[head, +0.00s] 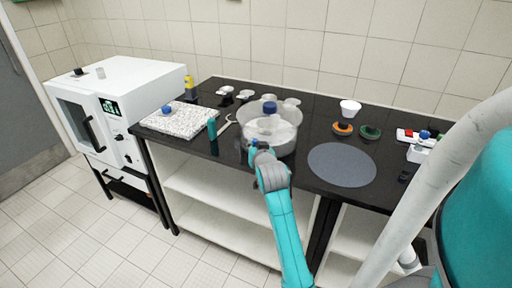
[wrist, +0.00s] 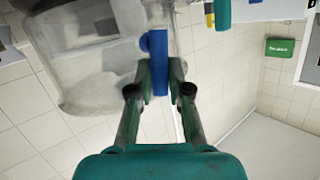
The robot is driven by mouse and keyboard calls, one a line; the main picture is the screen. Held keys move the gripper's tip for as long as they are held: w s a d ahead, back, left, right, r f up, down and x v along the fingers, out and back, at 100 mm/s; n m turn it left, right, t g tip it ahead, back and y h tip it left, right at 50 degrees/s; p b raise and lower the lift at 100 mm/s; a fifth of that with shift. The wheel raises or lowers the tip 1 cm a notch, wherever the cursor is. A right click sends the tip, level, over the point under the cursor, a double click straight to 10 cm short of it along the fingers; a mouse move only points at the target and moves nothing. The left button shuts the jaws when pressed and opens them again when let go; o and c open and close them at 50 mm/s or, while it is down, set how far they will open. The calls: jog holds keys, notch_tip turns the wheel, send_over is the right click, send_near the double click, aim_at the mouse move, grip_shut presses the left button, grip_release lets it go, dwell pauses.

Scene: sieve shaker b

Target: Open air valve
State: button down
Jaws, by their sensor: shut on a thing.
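A clear glass vessel (head: 284,139) with a blue knob (head: 269,107) on top stands on the black bench; it looks like a desiccator. In the wrist view the glass vessel (wrist: 85,60) fills the upper left. A blue valve handle (wrist: 158,45) sticks out at its side. My gripper (wrist: 160,78) is shut on this blue handle, with a fingertip on each side of it. In the head view my gripper (head: 258,147) is at the vessel's front, low on its left side, and hides most of the valve. I cannot tell how far the valve is turned.
A white oven (head: 122,105) is at the far left. A white cup (head: 350,107) stands at the back.

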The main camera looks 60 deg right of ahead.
jog(key=c, duration=1.1)
grip_release()
jog(key=v, duration=1.2)
jog(key=s+a+f+n+t+y, duration=0.25)
jog(key=a+f, duration=0.45)
jog(key=a, duration=0.4)
jog(key=s+a+f+n+t+y, duration=0.1)
jog(key=s+a+f+n+y, duration=0.2)
jog(key=a+f, duration=0.6)
jog(key=s+a+r+n+t+y, duration=0.1)
jog(key=s+a+n+y, duration=0.5)
jog(key=s+a, duration=0.9)
jog(key=s, duration=0.3)
jog(key=shift+s+a+r, duration=0.2)
jog(key=shift+s+a, duration=0.2)
